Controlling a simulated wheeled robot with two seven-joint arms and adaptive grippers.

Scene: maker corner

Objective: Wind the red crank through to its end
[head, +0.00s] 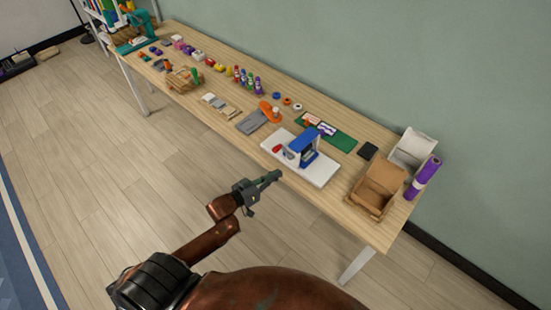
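The crank device is a blue housing (304,150) standing upright on a white base board (322,176) near the table's front edge. A small red part (277,149), which looks like the crank's handle, shows at its left side, with a grey part between it and the housing. My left gripper (277,174) is in front of the table's edge, below and apart from the red part in the picture. Its fingers are seen nearly edge-on, so I cannot tell whether they are open or shut. Nothing visible is held in it. My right gripper is out of view.
A cardboard box (379,187), a white bin (412,150) and a purple roll (424,178) stand right of the device. A green mat (341,141) lies behind it. A grey sheet (252,122) and an orange tool (268,110) lie to its left. Floor in front is clear.

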